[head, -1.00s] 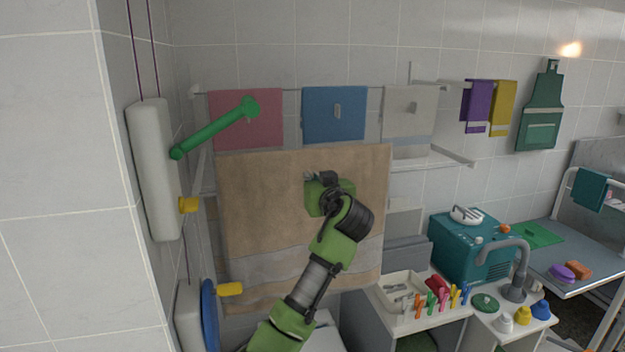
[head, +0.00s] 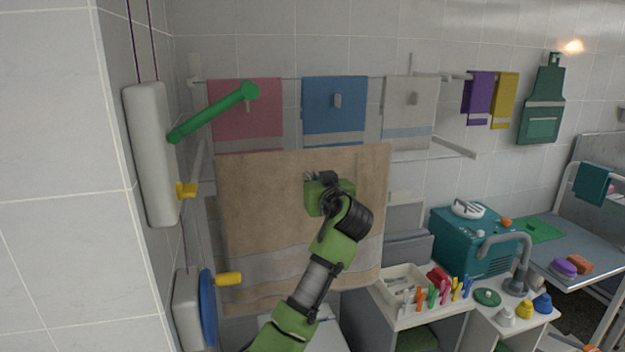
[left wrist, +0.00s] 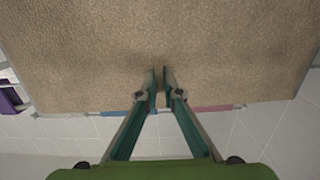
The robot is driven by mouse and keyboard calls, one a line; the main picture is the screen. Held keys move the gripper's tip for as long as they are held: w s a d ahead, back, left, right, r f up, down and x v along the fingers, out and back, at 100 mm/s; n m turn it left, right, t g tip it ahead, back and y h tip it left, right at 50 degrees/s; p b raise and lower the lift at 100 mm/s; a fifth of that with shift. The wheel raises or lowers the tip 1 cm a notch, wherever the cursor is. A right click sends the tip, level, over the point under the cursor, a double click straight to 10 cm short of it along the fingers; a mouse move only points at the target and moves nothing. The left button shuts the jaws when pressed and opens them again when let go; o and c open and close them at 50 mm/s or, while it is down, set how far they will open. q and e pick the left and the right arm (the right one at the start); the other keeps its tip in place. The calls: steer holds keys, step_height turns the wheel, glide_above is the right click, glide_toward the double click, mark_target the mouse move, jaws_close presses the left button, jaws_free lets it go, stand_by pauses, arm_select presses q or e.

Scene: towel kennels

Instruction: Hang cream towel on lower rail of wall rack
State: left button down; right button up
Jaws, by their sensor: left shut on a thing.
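The cream towel (head: 270,200), tan-looking with a grey band near its bottom, hangs spread flat in front of the wall rack. My left gripper (head: 318,180) is shut on it near its upper middle. In the left wrist view the fingertips (left wrist: 159,82) nearly meet at the towel (left wrist: 80,50), which fills the upper picture. The rack's upper rail (head: 290,78) carries pink, blue and off-white towels. The lower rail (head: 440,157) shows only right of the cream towel; the rest is hidden behind it. I cannot tell whether towel and rail touch. My right gripper is not in view.
A white wall unit with a green arm (head: 215,113) and yellow knobs stands close on the left. A blue disc (head: 208,308) is below it. At the lower right are a counter with a tray (head: 405,285), several coloured clips, a teal box (head: 470,240) and a tap.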

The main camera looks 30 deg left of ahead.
arm_select(q)
steer(key=shift+w+a+f+b, duration=0.1)
steer(key=shift+f+b, duration=0.9)
steer(key=shift+f, duration=0.15)
step_height(320, 180, down, 3)
steer(key=shift+r+b, duration=0.1)
steer(key=shift+b, duration=1)
